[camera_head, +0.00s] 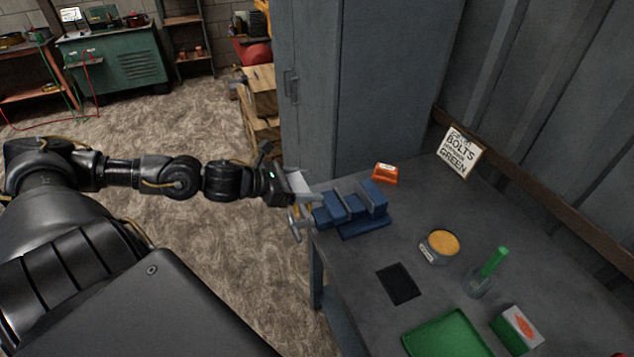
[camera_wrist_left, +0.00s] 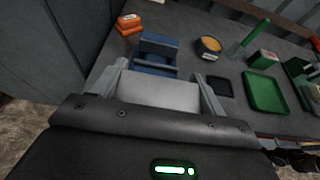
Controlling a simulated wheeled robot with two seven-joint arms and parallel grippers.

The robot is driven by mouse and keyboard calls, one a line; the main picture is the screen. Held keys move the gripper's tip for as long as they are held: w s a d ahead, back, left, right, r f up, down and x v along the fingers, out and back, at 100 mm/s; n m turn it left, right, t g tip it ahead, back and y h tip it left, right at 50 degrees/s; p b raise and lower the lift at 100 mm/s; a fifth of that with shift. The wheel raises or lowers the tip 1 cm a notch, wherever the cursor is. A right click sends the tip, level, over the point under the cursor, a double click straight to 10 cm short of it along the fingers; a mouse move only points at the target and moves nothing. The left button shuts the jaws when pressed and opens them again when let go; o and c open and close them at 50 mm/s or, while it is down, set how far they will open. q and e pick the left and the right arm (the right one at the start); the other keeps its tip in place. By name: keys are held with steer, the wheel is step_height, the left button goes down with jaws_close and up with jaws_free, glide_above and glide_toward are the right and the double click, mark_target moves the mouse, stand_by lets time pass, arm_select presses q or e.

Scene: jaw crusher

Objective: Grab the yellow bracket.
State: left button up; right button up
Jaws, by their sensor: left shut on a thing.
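My left gripper (camera_head: 308,196) is at the near left end of the blue vise (camera_head: 352,208), at the table's left edge. In the left wrist view its two fingers (camera_wrist_left: 163,88) are wide apart, shut on a pale grey block (camera_wrist_left: 158,93) that fills the space between them. The block also shows in the head view (camera_head: 298,183). A small yellowish patch (camera_head: 307,209) shows just below the fingers beside the vise; I cannot tell whether it is the yellow bracket. No clear bracket shape shows in either view.
The grey table (camera_head: 375,255) holds an orange box (camera_head: 386,173), a round tin (camera_head: 439,245), a black pad (camera_head: 399,284), a green tray (camera_head: 447,337), a green-handled tool in a clear holder (camera_head: 494,262) and a green-white box (camera_head: 518,329). A tall grey cabinet (camera_head: 365,80) stands behind.

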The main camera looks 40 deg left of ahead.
arm_select(q)
steer(key=shift+s+a+r, duration=0.1)
steer(key=shift+s+a, duration=0.25)
steer(key=shift+s, duration=0.3)
